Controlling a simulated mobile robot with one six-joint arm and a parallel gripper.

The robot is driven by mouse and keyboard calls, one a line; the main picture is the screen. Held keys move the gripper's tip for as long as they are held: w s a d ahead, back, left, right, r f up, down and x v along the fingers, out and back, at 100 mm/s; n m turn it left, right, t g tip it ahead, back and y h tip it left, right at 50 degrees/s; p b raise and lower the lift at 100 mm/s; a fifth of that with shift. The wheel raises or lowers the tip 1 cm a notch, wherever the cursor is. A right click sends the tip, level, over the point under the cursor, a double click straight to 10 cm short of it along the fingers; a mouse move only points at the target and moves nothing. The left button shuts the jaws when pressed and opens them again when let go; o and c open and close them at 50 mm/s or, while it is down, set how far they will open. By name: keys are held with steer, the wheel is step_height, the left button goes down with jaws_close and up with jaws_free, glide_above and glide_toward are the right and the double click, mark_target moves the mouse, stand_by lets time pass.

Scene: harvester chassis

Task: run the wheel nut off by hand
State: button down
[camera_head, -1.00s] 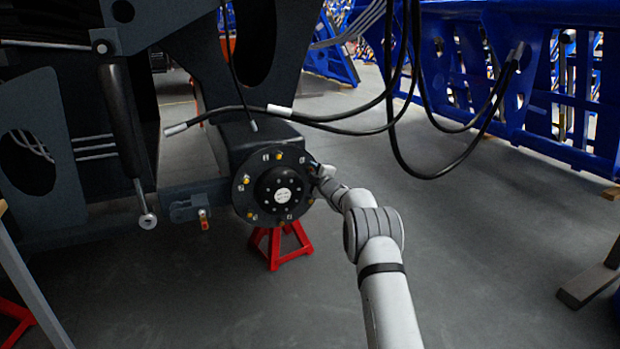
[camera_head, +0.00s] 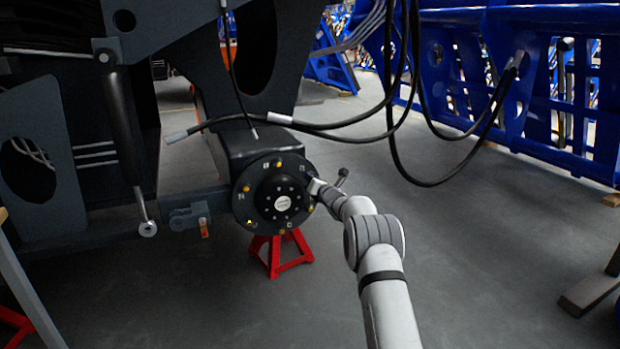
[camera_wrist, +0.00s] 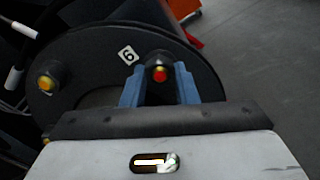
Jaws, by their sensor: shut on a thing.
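The round black wheel hub (camera_head: 262,172) faces me in the head view, with several yellow-tipped studs around its rim. In the wrist view, its dark flange (camera_wrist: 95,50) fills the upper left. In the head view my gripper (camera_head: 315,187) is at the hub's right edge, small and partly hidden by my wrist.
A red jack stand (camera_head: 275,257) stands under the hub. Black hoses (camera_head: 345,128) hang above and right of my arm. A dark cylinder (camera_head: 122,125) hangs at left. Blue frames (camera_head: 540,100) stand at the back right.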

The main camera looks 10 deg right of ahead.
steer(key=shift+f+n, duration=0.2)
steer(key=shift+n, duration=1)
steer(key=c, duration=1.1)
jaws_free()
steer(key=shift+r, duration=0.15)
steer(key=shift+c, duration=0.9)
steer(key=shift+s, duration=0.15)
steer(key=shift+v, duration=1)
